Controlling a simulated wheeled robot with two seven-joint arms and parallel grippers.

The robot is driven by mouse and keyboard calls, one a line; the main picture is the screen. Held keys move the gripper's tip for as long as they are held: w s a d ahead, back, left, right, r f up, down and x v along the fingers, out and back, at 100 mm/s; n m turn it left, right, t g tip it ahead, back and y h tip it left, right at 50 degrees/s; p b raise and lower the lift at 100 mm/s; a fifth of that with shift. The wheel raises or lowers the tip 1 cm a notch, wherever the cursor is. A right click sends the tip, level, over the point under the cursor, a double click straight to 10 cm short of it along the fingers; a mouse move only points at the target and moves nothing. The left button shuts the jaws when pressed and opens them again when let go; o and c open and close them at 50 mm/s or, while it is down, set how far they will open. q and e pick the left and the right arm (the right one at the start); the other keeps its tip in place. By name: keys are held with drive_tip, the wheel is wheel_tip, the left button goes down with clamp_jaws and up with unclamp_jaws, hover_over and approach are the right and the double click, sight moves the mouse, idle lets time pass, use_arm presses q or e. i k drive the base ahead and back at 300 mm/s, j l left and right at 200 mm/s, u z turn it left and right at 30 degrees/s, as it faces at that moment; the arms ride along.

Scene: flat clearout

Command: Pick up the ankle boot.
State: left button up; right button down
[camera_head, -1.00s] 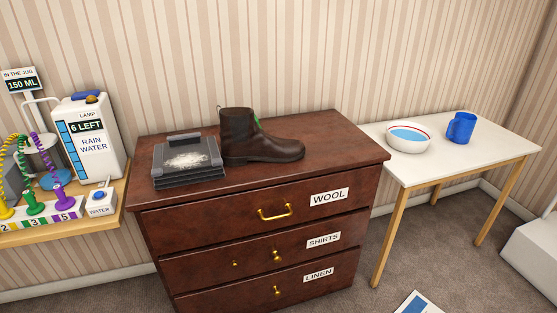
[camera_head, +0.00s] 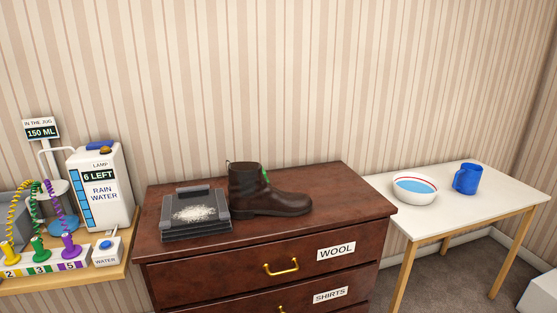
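The ankle boot (camera_head: 262,192) is dark brown with a green patch at its ankle. It stands upright on top of the dark wooden chest of drawers (camera_head: 345,205), toe pointing right. Neither of my grippers shows in the head view, so nothing is seen touching the boot.
A grey tray-like box with white grains (camera_head: 196,214) sits left of the boot, close to its heel. A white table (camera_head: 462,205) at right holds a bowl (camera_head: 415,190) and a blue mug (camera_head: 467,179). A water dispenser (camera_head: 98,190) stands on the left shelf. The chest top's right end is clear.

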sight(249, 194)
drive_tip(key=i+l+u, duration=0.2)
drive_tip(key=i+l, duration=0.15)
drive_tip(key=l, duration=0.25)
drive_tip(key=i+l+u, duration=0.1)
drive_tip(key=l, duration=0.25)
drive_tip(key=i+l, duration=0.25)
drive_tip(key=i+l+u, duration=0.15)
drive_tip(key=l, duration=0.25)
drive_tip(key=i+l+u, duration=0.1)
drive_tip(key=l, duration=0.3)
drive_tip(key=i+l+u, duration=0.1)
drive_tip(key=l, duration=0.25)
drive_tip(key=i+l+u, duration=0.1)
drive_tip(key=l, duration=0.3)
drive_tip(key=i, duration=0.1)
